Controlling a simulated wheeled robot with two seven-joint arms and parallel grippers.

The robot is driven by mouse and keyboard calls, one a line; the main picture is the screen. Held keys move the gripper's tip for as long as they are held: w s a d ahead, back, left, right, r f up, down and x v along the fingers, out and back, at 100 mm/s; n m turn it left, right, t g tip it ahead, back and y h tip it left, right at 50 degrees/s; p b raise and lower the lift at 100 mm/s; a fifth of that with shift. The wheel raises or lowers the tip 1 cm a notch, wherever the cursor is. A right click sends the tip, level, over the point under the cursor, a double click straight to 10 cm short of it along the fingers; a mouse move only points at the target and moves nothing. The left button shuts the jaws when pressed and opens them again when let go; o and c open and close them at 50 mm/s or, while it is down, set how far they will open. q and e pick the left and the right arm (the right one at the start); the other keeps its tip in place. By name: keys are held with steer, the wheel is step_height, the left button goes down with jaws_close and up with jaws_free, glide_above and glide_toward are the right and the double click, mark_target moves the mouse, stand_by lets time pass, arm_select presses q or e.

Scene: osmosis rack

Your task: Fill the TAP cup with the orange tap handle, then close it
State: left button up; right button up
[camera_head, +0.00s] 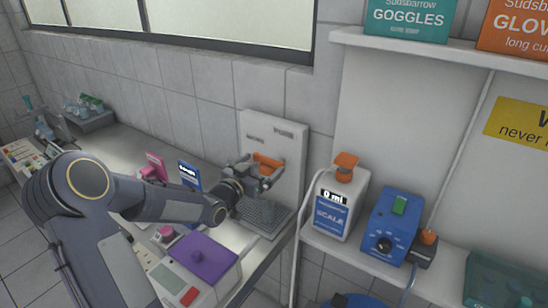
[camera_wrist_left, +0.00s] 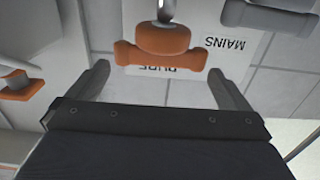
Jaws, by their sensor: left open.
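The orange tap handle (camera_head: 268,160) is on the white wall panel (camera_head: 283,128) at the middle of the head view. In the left wrist view the handle (camera_wrist_left: 160,47) appears upside down, in front of a partly covered label. My left gripper (camera_head: 260,176) is at the panel, close to the handle. Its fingers (camera_wrist_left: 158,72) are open and spread to either side of the handle, which shows just past the fingertips; I cannot tell whether they touch. My right gripper is not in view.
A grey handle (camera_wrist_left: 270,17) by the MAINS label is beside the orange one. A purple-topped box (camera_head: 198,258) stands on the counter below my arm.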

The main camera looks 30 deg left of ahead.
mark_target(267, 160)
arm_select(q)
steer(key=shift+w+d+p, duration=0.15)
steer(key=shift+w+p, duration=0.35)
steer(key=shift+w, duration=1.65)
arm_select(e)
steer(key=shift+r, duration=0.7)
